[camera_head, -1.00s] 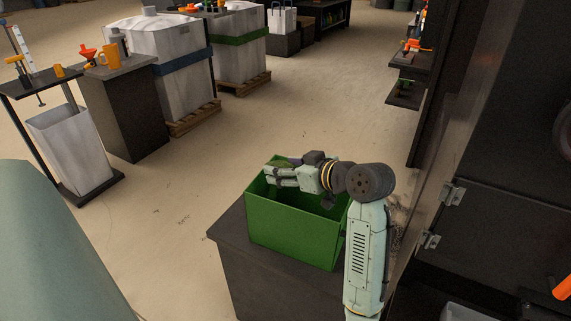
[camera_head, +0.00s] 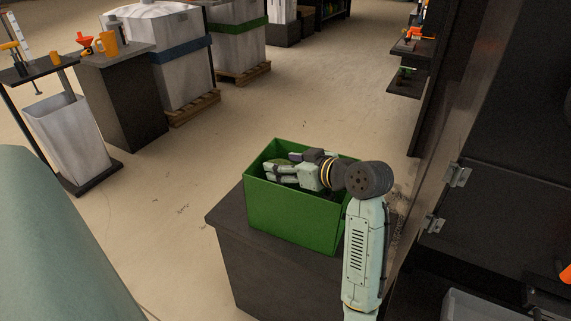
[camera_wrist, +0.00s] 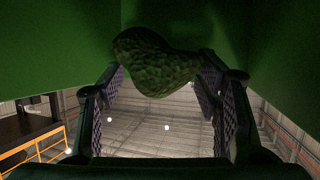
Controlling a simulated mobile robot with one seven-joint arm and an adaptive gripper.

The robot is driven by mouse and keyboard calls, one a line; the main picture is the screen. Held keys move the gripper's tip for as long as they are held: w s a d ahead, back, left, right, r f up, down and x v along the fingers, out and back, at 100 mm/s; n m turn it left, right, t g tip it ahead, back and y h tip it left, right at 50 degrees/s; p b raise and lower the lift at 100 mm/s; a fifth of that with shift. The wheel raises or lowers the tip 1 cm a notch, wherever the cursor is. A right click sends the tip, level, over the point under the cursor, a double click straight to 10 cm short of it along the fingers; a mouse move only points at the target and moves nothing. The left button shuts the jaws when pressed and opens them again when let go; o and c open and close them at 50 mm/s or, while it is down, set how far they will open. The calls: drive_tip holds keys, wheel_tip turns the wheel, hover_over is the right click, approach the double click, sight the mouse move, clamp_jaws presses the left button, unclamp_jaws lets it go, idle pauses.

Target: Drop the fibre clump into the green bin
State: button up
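The green bin (camera_head: 292,212) stands open on a dark block. My gripper (camera_head: 276,172) reaches in from the right and lies roughly level inside the bin, below its back rim. The fibre clump (camera_head: 284,162), dark green and lumpy, shows at the fingers in the head view. In the wrist view the clump (camera_wrist: 155,62) sits between the two finger pads of my gripper (camera_wrist: 160,82) and appears to touch both, near the tips. Green bin walls (camera_wrist: 60,45) surround it there. The bin floor is hidden in the head view.
The dark block (camera_head: 270,270) under the bin has a bare edge at the left. Dark cabinet panels (camera_head: 480,200) with hinges stand close on the right. Pale floor (camera_head: 190,190) is clear at the left. Wrapped bales and a small stand are farther back.

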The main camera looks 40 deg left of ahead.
drive_tip(key=o, duration=0.4)
drive_tip(key=shift+o, duration=0.2)
wheel_tip(320, 180, up, 10)
idle(0.4)
idle(0.5)
